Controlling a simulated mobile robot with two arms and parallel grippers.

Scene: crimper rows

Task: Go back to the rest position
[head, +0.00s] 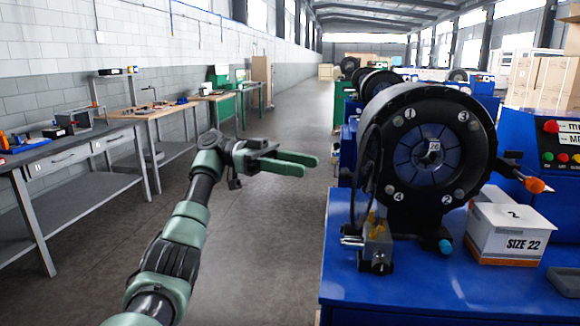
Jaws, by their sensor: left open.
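My left gripper (298,164) is at the middle of the head view, over the aisle. Its green fingers point right, toward the crimping machine, and are parted with nothing between them. It is apart from the machine. My left arm reaches up to it from the lower left. The black round crimper (431,101) stands on a blue bench (408,278) at the right, with a ring of blue dies in its middle. My right gripper does not show.
A white box marked SIZE 22 (508,230) sits on the blue bench beside the crimper. A control panel with coloured buttons (564,147) is at the far right. Workbenches (70,155) line the left wall. The aisle floor (270,230) between is clear.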

